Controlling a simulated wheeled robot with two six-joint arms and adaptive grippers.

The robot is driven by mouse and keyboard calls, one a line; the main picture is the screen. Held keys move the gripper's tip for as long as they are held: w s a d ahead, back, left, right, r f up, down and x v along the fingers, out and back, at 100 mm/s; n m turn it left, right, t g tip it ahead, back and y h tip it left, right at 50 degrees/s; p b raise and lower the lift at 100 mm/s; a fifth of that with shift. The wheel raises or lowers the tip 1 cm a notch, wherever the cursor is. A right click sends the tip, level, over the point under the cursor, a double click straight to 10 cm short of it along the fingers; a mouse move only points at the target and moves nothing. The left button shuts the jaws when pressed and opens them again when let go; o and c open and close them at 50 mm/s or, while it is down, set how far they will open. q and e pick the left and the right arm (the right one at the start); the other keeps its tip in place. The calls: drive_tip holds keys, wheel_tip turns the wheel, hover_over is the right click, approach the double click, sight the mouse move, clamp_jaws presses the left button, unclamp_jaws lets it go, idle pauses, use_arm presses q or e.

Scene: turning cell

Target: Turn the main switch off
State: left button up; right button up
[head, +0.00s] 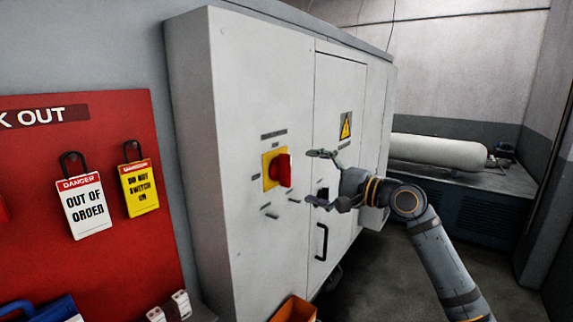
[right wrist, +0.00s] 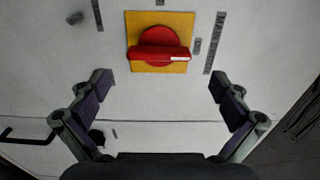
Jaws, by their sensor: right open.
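The main switch (head: 279,170) is a red rotary handle on a yellow square plate, set on the front of a grey electrical cabinet (head: 262,90). It also shows in the right wrist view (right wrist: 160,50), at the top middle, where the handle bar lies across the picture with a white mark at its right end. My right gripper (head: 316,177) is open and empty, a short way out from the switch and apart from it. In the right wrist view its two fingers (right wrist: 160,88) stand wide apart below the switch plate. My left gripper is not in view.
A red lockout board (head: 100,260) hangs at the left with danger tags (head: 85,207). The cabinet has a black door handle (head: 321,242) below the gripper. An orange bin (head: 294,309) stands low in front. A white tank (head: 438,151) lies at the back right.

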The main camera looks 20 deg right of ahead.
sight(291, 171)
drive_tip(key=p+x, duration=0.2)
drive_tip(key=x, duration=0.4)
drive_tip(key=shift+w+r+p, duration=0.15)
drive_tip(key=shift+p, duration=0.25)
drive_tip(key=shift+w+a, duration=0.35)
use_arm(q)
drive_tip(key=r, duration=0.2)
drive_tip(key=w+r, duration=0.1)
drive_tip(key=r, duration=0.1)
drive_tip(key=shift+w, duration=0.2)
use_arm(e)
drive_tip(key=shift+w+f, duration=0.1)
drive_tip(key=shift+f, duration=0.15)
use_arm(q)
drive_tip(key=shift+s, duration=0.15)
use_arm(e)
drive_tip(key=c, duration=1)
